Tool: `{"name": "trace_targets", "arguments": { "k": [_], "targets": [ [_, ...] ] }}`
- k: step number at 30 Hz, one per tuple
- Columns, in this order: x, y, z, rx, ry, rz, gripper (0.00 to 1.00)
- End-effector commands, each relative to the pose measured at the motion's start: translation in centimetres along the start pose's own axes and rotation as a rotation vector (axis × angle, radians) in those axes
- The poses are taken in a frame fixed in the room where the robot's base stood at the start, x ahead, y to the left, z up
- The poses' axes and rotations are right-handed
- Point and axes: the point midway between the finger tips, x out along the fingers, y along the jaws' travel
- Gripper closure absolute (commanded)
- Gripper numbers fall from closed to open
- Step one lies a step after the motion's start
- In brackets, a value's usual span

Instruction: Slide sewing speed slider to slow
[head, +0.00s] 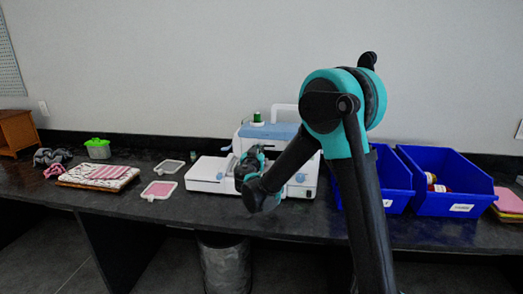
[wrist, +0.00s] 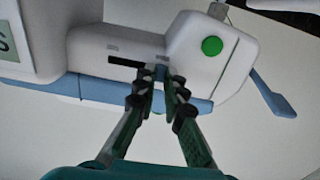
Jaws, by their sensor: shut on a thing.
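The white and blue sewing machine (head: 268,130) stands on the dark counter in the head view, partly hidden behind my arm. In the wrist view, its white body (wrist: 115,40) fills the upper part. A dark slot (wrist: 123,62) runs along its face, and the small blue speed slider knob (wrist: 161,70) is at the slot's right end. My gripper (wrist: 159,82) has its fingertips closed around the knob, which they partly hide. In the head view my gripper (head: 252,160) is in front of the machine, its fingertips hard to make out.
A green round button (wrist: 212,46) and a blue lever (wrist: 272,96) are to the right of the knob. Blue bins (head: 445,185) stand right of the machine. A trash bin (head: 224,265) is under the counter.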

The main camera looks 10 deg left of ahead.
Motion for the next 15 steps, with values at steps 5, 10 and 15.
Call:
{"name": "trace_targets", "arguments": {
  "k": [5, 10, 15],
  "targets": [
    [-0.03, -0.44, -0.04, 0.000, 0.000, -0.009, 0.79],
    [-0.01, -0.33, -0.03, 0.000, 0.000, -0.007, 0.69],
    [-0.03, -0.26, -0.03, 0.000, 0.000, -0.006, 0.69]
  ]
}}
